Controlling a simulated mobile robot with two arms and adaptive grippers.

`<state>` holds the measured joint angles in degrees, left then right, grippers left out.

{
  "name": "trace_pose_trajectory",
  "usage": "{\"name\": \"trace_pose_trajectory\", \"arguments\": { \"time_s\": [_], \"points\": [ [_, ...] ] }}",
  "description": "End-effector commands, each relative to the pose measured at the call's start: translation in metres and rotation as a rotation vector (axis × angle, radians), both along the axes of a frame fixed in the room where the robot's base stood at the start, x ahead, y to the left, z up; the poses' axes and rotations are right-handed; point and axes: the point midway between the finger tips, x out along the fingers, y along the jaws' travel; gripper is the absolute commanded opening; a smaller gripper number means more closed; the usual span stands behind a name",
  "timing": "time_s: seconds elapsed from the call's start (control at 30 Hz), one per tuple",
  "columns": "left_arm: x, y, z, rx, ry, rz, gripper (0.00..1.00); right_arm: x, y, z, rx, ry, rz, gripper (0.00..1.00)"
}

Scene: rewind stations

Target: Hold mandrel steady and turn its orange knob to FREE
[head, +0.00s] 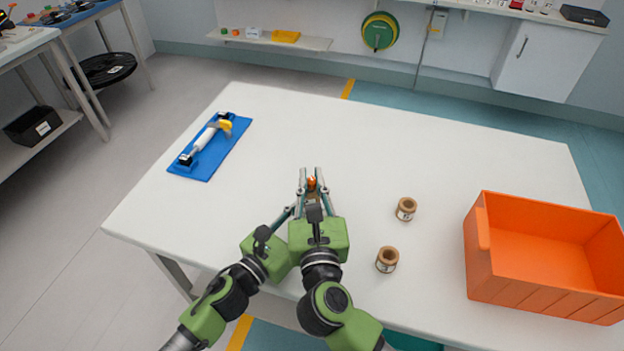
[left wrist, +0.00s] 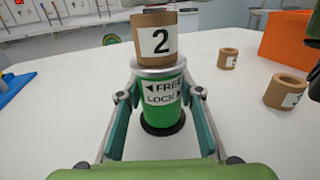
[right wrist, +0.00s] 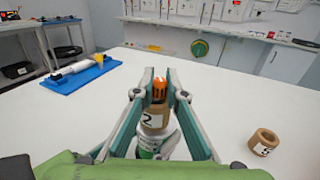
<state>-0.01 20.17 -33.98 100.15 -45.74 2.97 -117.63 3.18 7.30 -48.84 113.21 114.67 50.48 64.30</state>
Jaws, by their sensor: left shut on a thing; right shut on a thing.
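The mandrel has a green body (left wrist: 163,112) marked FREE with a left arrow and LOCK with a right arrow. It stands upright on the white table, with a cardboard core labelled 2 (left wrist: 157,38) around its upper part. My left gripper (left wrist: 161,92) is shut on the green body, one finger on each side. My right gripper (right wrist: 159,76) is shut on the orange knob (right wrist: 159,91) at the mandrel's top. The knob also shows between the fingers in the head view (head: 311,184). No mark on the knob shows its setting.
Two loose cardboard cores (head: 405,209) (head: 387,260) stand right of the mandrel. An orange crate (head: 530,292) is at the table's right. A blue mat (head: 216,160) at the left bears a white roller-like tool (head: 205,138). The table (head: 360,130) behind the mandrel is clear.

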Motion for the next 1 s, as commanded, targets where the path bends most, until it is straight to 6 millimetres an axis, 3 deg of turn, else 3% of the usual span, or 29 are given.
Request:
{"name": "trace_pose_trajectory", "arguments": {
  "time_s": [0.4,0.87,0.9,0.93,1.0],
  "points": [
    [-0.0011,-0.0013,0.0001,0.0,-0.001,-0.003,0.05,-0.0002,0.0001,-0.0003,0.0,0.003,-0.175,0.0],
    [-0.0009,-0.001,0.0001,0.0,-0.001,-0.003,0.05,-0.0005,0.0002,-0.0004,-0.001,0.003,-0.189,0.0],
    [-0.0009,-0.001,0.0001,0.0,-0.001,-0.003,0.05,-0.0005,0.0002,-0.0004,-0.001,0.003,-0.189,0.17],
    [-0.0009,-0.001,0.0001,0.0,-0.001,-0.003,0.05,-0.0005,0.0002,-0.0004,-0.001,0.003,-0.189,0.25],
    [-0.0008,-0.0009,0.0001,0.0,-0.001,-0.003,0.05,-0.0005,0.0002,-0.0004,-0.001,0.002,-0.188,0.3]
  ]
}}
